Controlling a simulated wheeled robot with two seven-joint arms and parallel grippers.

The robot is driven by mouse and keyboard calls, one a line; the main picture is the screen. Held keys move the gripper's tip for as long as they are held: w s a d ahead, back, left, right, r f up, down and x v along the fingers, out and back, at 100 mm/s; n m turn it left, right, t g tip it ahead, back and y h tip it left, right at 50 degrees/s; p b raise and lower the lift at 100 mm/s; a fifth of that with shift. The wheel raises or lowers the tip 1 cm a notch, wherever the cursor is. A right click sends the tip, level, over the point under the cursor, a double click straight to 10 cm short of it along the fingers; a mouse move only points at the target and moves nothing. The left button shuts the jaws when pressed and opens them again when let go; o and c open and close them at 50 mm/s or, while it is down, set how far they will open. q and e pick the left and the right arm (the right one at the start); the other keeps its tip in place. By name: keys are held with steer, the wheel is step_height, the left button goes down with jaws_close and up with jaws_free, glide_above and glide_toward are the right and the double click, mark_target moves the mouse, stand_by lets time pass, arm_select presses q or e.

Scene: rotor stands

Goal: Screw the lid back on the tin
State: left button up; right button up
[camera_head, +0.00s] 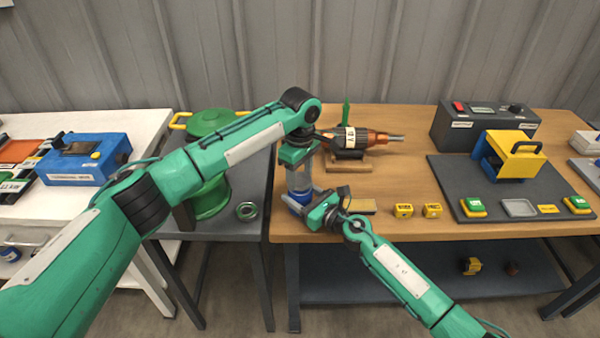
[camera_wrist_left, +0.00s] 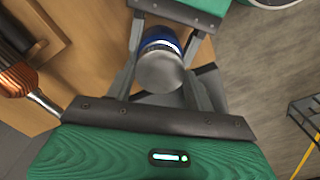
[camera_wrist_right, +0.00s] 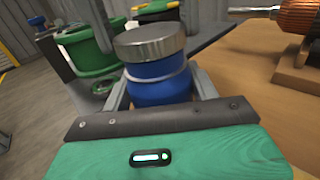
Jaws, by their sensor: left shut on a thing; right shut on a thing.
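The blue tin (camera_wrist_right: 160,88) stands upright near the front left edge of the wooden table, also in the head view (camera_head: 299,197). Its silver lid (camera_wrist_right: 150,43) sits level on top; whether the threads are engaged cannot be told. My right gripper (camera_head: 313,203) is shut around the tin's body from the side. My left gripper (camera_head: 299,186) points down from above and is shut on the lid (camera_wrist_left: 160,72), its fingers on either side. The left gripper hides much of the lid in the head view.
A copper-and-black rotor (camera_head: 358,138) rests on a wooden stand behind the tin. Yellow blocks (camera_head: 403,210) lie to the right. A green drum (camera_head: 208,195) and metal ring (camera_head: 246,211) are on the grey table at left. Clear wood lies right of the rotor.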

arm_select(q)
steer(key=shift+f, duration=0.45)
